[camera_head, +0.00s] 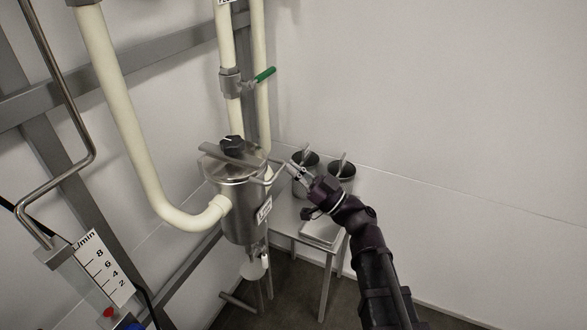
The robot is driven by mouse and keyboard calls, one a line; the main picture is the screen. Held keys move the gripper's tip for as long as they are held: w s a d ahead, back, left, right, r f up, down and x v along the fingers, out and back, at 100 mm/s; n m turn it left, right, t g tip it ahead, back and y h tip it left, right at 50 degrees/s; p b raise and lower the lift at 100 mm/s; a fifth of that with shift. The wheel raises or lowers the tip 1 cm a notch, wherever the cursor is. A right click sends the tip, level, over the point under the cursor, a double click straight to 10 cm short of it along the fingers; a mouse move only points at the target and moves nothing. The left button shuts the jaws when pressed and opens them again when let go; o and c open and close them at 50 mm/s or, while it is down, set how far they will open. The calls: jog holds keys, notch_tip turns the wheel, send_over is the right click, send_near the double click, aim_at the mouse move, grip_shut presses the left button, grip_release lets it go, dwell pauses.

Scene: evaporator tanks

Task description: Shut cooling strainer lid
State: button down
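The cooling strainer (240,215) is a steel canister with a small label on its front, left of centre. Its round lid (226,170) lies over the top of the canister, looking roughly level; whether it is fully seated is not clear. A flat bar and a black knob (232,144) sit on top of the lid. A thin metal handle (275,176) sticks out on the right side near the rim. My gripper (296,171) is just right of this handle, pointing up-left. Its fingers are small here; I cannot tell whether they touch the handle or how far apart they are.
A steel side table (286,221) stands behind, with two dark pots (342,171) and a pale flat item (320,231) on it. Cream pipes (130,115) and a green-handled valve (264,75) flank the strainer. A flow gauge (104,268) is at lower left. The right side is open wall.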

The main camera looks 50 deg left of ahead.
jog(key=w+d+f+b, duration=0.2)
jog(key=d+f+b, duration=0.3)
jog(key=f+b, duration=0.1)
jog(key=shift+w+f, duration=0.4)
jog(key=shift+f, duration=0.15)
jog(key=shift+w, duration=0.1)
dwell(0.5)
